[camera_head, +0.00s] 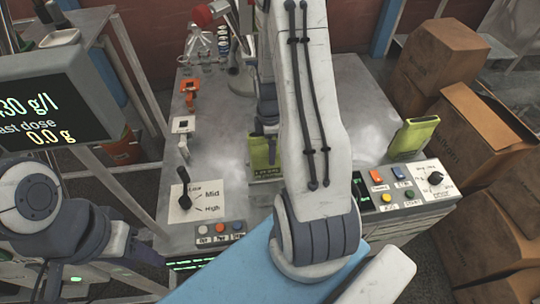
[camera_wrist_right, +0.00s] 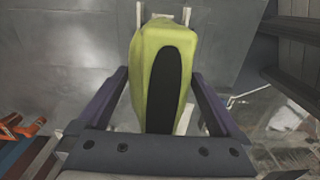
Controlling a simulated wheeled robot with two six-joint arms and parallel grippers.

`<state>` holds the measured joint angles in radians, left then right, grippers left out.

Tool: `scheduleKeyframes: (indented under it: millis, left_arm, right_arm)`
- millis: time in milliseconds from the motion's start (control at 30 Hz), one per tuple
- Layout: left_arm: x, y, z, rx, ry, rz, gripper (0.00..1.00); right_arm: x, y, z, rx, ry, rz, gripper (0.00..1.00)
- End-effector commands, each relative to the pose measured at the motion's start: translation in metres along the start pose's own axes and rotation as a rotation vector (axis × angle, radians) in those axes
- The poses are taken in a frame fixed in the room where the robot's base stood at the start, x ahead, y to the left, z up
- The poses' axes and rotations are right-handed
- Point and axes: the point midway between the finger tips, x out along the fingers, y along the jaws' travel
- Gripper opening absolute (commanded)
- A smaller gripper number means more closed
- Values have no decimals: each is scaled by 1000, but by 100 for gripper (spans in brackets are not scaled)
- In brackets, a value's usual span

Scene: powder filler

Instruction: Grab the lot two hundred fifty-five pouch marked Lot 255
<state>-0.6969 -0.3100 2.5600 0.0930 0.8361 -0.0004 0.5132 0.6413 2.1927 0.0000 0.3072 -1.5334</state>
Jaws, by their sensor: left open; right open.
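A yellow-green pouch (camera_head: 258,153) stands mid-table in the head view, partly hidden behind my right arm. A second yellow-green pouch (camera_head: 414,136) stands at the table's right side. No lot marking is readable on either. In the right wrist view, a yellow-green pouch (camera_wrist_right: 150,60) with a dark oval panel lies between the spread fingers of my right gripper (camera_wrist_right: 160,82). I cannot tell whether the fingers touch it. In the head view that gripper is mostly hidden by its arm. My left gripper (camera_head: 135,248) is open and empty at the lower left, away from both pouches.
A lever plate (camera_head: 184,200) marked Mid and High is at the table's left front. A control box (camera_head: 412,190) with buttons and a knob is at the right. Orange clamps (camera_head: 189,88) and glassware (camera_head: 198,45) stand at the back left. Cardboard boxes (camera_head: 480,125) stack at the right.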

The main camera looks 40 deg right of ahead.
Motion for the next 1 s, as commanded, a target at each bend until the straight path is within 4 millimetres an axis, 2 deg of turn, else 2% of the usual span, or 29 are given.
scheduleKeyframes:
  millis: [167, 267, 300, 433, 767, 1000]
  left_arm:
    - [0, 0, 0, 0, 0, 0, 50]
    - [0, 0, 0, 0, 0, 0, 50]
    - [0, 0, 0, 0, 0, 0, 50]
    - [0, 0, 0, 0, 0, 0, 50]
    - [0, 0, 0, 0, 0, 0, 50]
    - [-2, 0, 0, 0, 0, 0, 50]
  right_arm:
    - [0, 0, 0, 0, 0, 0, 100]
    - [0, 0, 0, 0, 0, 0, 66]
    - [0, 0, 0, 0, 0, 0, 50]
    - [0, 0, 0, 0, 0, -1, 1]
    - [-1, 0, 0, 0, 0, 0, 0]
    - [-21, 1, 0, 0, 0, 4, 0]
